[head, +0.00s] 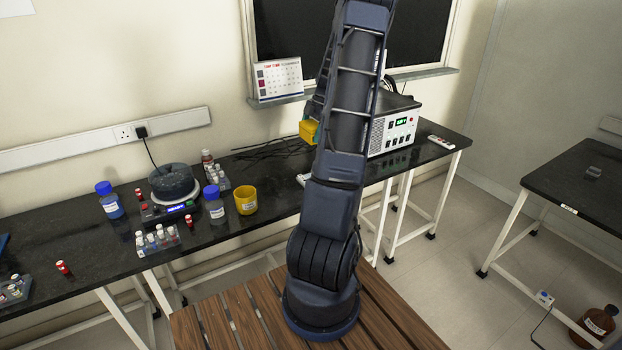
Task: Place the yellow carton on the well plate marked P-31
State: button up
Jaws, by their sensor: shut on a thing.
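The yellow carton (308,131) shows just left of my arm's upper link, in front of the wall side of the bench. My arm hides its right part. My gripper (314,112) is mostly hidden behind my arm; its dark parts show just above the carton, and it is shut on the carton. A low white piece (303,178) on the bench shows at the left edge of my arm and is mostly covered; I cannot tell whether it is a well plate. No P-31 mark is readable.
The black bench (90,258) holds a yellow cup (246,200), blue-capped bottles (110,201), a stirrer with a dark bowl (172,182), vial racks (158,241) and cables (272,148). A white instrument (394,132) stands right of my arm. The right table (560,195) is mostly clear.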

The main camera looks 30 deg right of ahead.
notch_tip(320, 180, down, 19)
jog(key=shift+f, duration=0.2)
dwell(0.4)
jog(key=shift+f, duration=0.15)
jog(key=o, duration=0.8)
jog(key=shift+c, duration=0.2)
